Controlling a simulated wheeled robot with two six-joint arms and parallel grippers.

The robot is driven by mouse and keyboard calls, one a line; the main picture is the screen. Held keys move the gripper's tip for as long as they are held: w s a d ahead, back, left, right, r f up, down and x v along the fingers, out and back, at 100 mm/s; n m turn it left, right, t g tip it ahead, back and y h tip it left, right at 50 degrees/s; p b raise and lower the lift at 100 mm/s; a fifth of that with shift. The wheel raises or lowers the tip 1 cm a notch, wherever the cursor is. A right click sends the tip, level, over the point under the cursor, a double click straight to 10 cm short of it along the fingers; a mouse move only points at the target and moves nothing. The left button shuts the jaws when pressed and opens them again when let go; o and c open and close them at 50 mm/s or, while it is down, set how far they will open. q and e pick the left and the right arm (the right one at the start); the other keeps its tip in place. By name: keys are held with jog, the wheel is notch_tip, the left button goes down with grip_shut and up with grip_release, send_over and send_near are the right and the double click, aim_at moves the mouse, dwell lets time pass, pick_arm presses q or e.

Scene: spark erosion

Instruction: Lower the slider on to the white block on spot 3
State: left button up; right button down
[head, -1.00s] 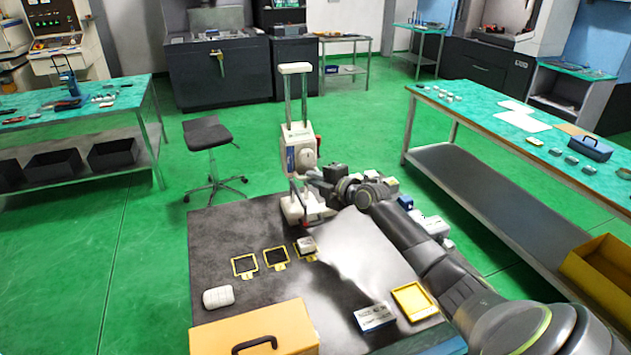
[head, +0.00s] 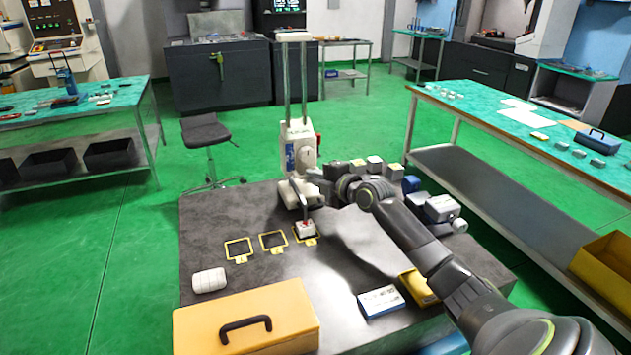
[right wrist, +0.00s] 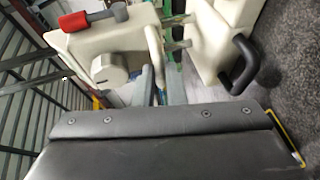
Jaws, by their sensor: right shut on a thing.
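The slider (head: 301,150), a pale housing with a blue label, sits low on the twin upright rods (head: 295,85) of a white stand. In the right wrist view the slider (right wrist: 110,45) shows its pale body, round knob and red-ended lever. The white block (head: 306,231) lies on spot 3 (head: 316,241), the rightmost yellow frame. A thin probe with a red end (head: 305,221) comes down at the block and seems to touch it; any small gap cannot be made out. My right gripper (head: 316,177) is shut on the slider at its right side; its fingertips are partly hidden.
Two yellow frames (head: 239,249) (head: 273,241) lie empty to the left. A white ribbed object (head: 209,281), an orange case (head: 245,322), a blue-white box (head: 381,301) and a yellow tray (head: 419,287) line the table's near side.

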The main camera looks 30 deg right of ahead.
jog(key=shift+s+f, duration=0.1)
jog(key=shift+f, duration=0.25)
jog(key=c, duration=1.5)
grip_release()
jog(key=shift+r, duration=0.1)
jog(key=shift+s+d, duration=0.1)
jog(key=shift+s, duration=0.25)
jog(key=p+v, duration=0.1)
jog(key=v, duration=1.5)
jog(key=shift+s+r+p, duration=0.2)
jog(key=shift+s+p, duration=0.05)
jog(key=shift+p, duration=0.05)
jog(key=shift+d, duration=0.1)
